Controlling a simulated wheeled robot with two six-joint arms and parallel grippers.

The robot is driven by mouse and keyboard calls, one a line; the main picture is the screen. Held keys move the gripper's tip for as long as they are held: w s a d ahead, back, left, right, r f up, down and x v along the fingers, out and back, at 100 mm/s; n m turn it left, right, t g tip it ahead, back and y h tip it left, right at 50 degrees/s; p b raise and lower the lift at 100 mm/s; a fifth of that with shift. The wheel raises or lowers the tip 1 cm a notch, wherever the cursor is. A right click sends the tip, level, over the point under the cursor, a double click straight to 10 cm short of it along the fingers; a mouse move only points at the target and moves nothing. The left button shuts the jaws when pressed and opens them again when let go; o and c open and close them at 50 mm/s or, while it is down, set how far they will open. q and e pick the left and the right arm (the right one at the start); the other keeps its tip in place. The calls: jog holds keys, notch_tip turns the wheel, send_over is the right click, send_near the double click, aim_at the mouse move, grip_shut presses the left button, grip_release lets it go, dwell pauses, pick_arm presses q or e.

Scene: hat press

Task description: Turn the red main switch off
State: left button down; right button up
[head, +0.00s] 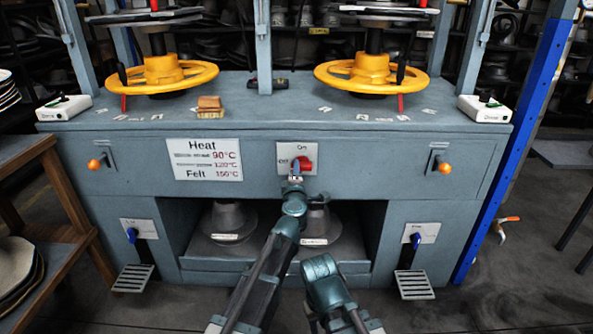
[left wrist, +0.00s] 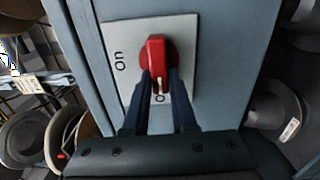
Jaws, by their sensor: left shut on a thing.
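The red main switch (head: 306,163) is on a pale plate (head: 311,151) on the front of the grey press, marked On above and Off at the left. In the left wrist view, the red switch handle (left wrist: 156,50) runs down toward the label at the plate's lower edge, which begins with "O" and is partly hidden; "On" is at the left. My left gripper (head: 296,173) reaches up to the switch, and its two dark fingers (left wrist: 159,88) are shut on the handle's end, one on each side.
Orange-knobbed levers (head: 95,164) (head: 445,168) are on both sides of the panel. A heat sign (head: 207,160) is left of the switch. Yellow handwheels (head: 155,75) (head: 371,76) stand above. Below is an open bay with grey hat forms (head: 228,218).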

pick_arm(q)
jog(key=shift+a, duration=0.1)
jog(key=c, duration=0.7)
grip_release()
